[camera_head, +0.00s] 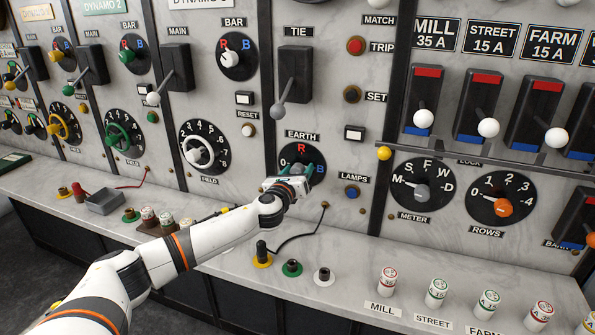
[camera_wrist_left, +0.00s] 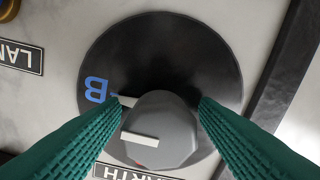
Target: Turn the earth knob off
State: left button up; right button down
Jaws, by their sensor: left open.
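The earth knob (camera_wrist_left: 165,125) is a grey knob with a white pointer bar on a round black dial (camera_wrist_left: 200,50). In the left wrist view the dial appears upside down, and the bar lies on the side of the blue B. In the head view the dial (camera_head: 302,148) shows 0, R and B under the EARTH label (camera_head: 302,135). My left gripper (camera_head: 298,172) is at the dial and partly covers the knob. Its teal fingers (camera_wrist_left: 162,103) are open, one on each side of the knob. Contact with the knob is not clear. My right gripper is not in view.
Above the dial is the TIE lever (camera_head: 291,85). The LAMPS button (camera_head: 351,192) is just right of the dial. The METER knob (camera_head: 421,190) is further right, the white field knob (camera_head: 200,152) left. Sockets and a black cable (camera_head: 290,240) are on the ledge below.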

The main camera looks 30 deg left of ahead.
pick_arm(q)
jog(key=shift+w, duration=0.1)
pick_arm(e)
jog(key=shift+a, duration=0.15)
pick_arm(q)
jog(key=c, duration=1)
jog(key=shift+o, duration=0.2)
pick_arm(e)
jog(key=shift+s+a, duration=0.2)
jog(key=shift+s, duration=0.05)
